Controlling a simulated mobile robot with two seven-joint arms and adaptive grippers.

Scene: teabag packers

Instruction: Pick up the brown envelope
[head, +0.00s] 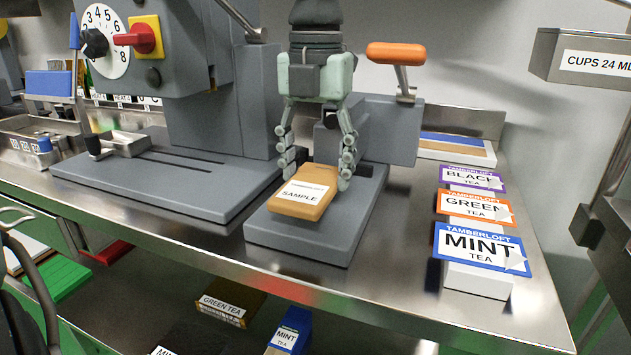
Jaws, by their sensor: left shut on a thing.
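The brown envelope (300,205) carries a white label reading "TAMBERLOFT SAMPLE". It is at the grey base of a machine with an orange-handled lever, in the middle of the head view. My left gripper (316,170) comes down from above, with one finger at the envelope's left back side and the other at its right side. The gripper is shut on the envelope. I cannot tell whether the envelope touches the base or is slightly above it. My right gripper is not in view.
The grey machine base (310,245) lies under the envelope. The orange handle (395,54) sticks out behind the gripper. A large dial machine (205,110) stands to the left. Black (472,178), green (475,207) and mint (480,250) tea boxes line the right. Bare metal counter lies between.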

